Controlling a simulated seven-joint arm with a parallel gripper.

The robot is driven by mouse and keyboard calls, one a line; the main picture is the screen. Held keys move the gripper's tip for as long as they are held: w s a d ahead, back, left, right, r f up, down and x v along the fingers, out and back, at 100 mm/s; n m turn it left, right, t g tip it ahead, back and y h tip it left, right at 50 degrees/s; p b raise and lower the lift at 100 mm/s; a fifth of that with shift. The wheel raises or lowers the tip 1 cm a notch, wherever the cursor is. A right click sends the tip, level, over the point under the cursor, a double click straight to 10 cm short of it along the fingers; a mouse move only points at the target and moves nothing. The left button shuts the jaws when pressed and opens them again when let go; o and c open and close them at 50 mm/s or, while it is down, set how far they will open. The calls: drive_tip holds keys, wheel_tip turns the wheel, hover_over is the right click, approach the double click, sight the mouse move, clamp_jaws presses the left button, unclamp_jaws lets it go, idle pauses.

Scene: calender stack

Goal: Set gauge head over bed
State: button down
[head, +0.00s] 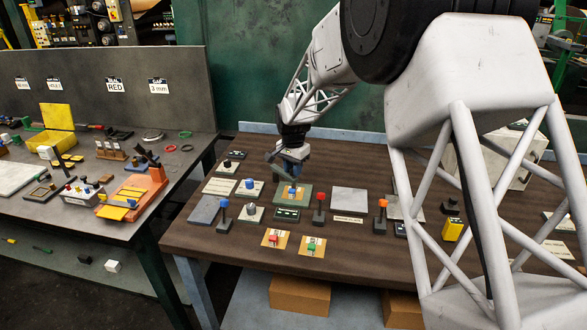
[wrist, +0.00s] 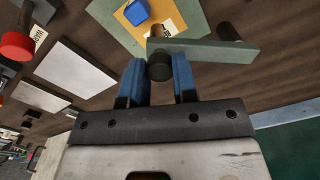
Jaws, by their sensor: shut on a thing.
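My gripper (head: 291,167) has blue fingers and hangs above the middle of the dark wooden table. In the wrist view, my gripper (wrist: 159,72) is shut on the dark round knob of a flat grey-green bar (wrist: 218,50), which looks like the gauge head. The bar reaches right to a second dark cylinder, partly hidden behind it. Below lies a green plate (head: 308,190) with a yellow square and a blue block (head: 293,189), perhaps the bed. The plate (wrist: 103,14) and the blue block (wrist: 137,11) also show in the wrist view. The bar appears apart from the plate.
A red-knobbed post (head: 319,199) and a pale plate (head: 349,201) stand to the right. Blue-knobbed (head: 224,207) and orange-knobbed (head: 381,207) posts flank the work area. Two yellow cards (head: 276,240) (head: 313,247) with small blocks lie in front. A left bench (head: 70,222) holds many parts.

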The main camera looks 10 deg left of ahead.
drive_tip(key=c, duration=0.9)
unclamp_jaws()
drive_tip(key=shift+r, duration=0.15)
drive_tip(key=shift+r, duration=3.8)
drive_tip(key=shift+s, duration=0.1)
